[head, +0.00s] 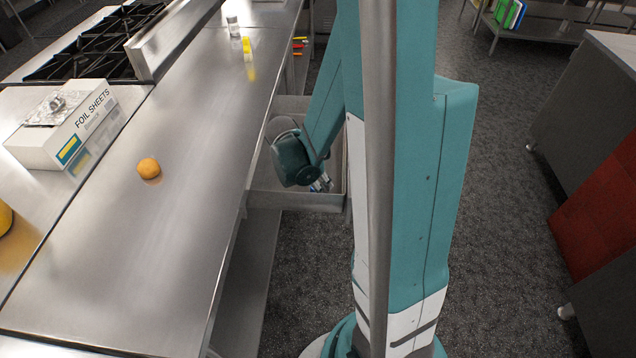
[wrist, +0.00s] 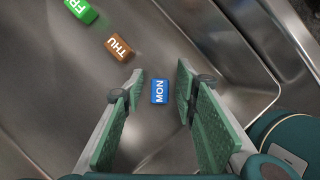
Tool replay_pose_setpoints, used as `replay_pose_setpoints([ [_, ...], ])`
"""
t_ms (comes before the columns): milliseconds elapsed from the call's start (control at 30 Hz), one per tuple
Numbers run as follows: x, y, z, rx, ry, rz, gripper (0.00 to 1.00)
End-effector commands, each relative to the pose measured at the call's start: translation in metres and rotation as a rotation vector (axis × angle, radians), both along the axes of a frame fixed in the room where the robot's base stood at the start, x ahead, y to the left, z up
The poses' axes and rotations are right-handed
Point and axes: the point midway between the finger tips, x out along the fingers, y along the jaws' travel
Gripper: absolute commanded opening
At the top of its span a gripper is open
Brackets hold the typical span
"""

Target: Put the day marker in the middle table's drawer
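The drawer (head: 296,201) is pulled open from the side of the metal table (head: 180,230). My gripper (head: 321,184) reaches down into it. In the wrist view my gripper (wrist: 160,82) is open, with a finger on each side of a blue marker (wrist: 160,91) reading MON. Gaps show between the marker and both fingers. The marker appears to lie on the drawer floor (wrist: 60,100). A brown marker (wrist: 119,46) reading THU and a green marker (wrist: 81,10), its lettering partly cut off, also lie in the drawer. In the head view my arm hides part of the drawer.
An orange (head: 148,168) sits on the table, beside a foil sheets box (head: 65,125). A yellow object (head: 247,47) and a small clear container (head: 232,22) stand farther back. The drawer wall (wrist: 225,45) runs close to the right finger. The near tabletop is clear.

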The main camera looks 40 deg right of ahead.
Motion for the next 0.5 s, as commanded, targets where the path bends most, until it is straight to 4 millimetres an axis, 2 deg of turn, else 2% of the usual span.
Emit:
replay_pose_setpoints([
  [267,0.000,0.000,0.001,0.000,0.000,0.000,0.30],
  [500,0.000,0.003,0.010,0.000,0.000,0.001,0.30],
])
